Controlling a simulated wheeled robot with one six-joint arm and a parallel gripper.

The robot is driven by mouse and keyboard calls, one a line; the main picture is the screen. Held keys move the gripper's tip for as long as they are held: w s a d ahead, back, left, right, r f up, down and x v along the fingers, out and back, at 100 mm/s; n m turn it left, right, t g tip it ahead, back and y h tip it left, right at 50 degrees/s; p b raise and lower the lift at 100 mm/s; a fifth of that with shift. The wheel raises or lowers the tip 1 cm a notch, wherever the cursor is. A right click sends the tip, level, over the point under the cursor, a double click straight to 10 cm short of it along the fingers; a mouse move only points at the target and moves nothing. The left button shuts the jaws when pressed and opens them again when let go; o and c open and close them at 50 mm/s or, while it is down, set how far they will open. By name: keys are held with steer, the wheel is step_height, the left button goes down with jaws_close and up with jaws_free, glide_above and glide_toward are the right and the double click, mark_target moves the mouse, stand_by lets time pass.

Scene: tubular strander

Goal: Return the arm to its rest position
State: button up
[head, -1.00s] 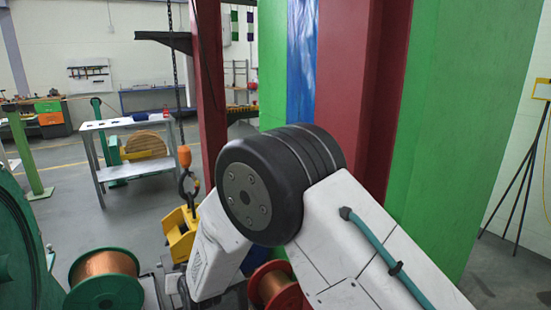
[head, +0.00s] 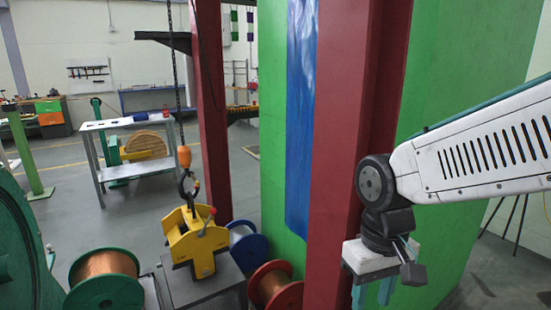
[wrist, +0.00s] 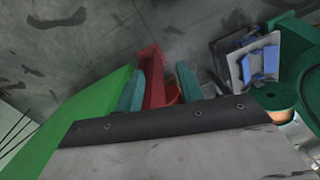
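My gripper (head: 372,296) hangs at the right in the head view, below my wrist joint, in front of the red column (head: 335,150) and green panel (head: 445,90). Its two teal fingers point down and are spread apart, and their tips run close to the lower edge of the picture. In the wrist view my gripper (wrist: 160,85) shows the same teal fingers apart, with no object held between them. A red beam and part of a reddish spool show behind the gap. My arm reaches in from the right edge. Whether it touches the column cannot be told.
A yellow lifting block (head: 197,243) on a crane hook (head: 187,185) is over a grey stand (head: 215,287). A copper spool (head: 105,280), a red-flanged spool (head: 275,288) and a blue spool (head: 247,245) are around it. Open floor (head: 65,215) lies at left.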

steer(key=s+d+r+m+t, duration=0.2)
steer(key=s+d+r, duration=0.4)
steer(key=s+d, duration=0.4)
steer(key=shift+d+r+m, duration=0.15)
steer(key=shift+d+m, duration=0.05)
steer(key=shift+m, duration=0.5)
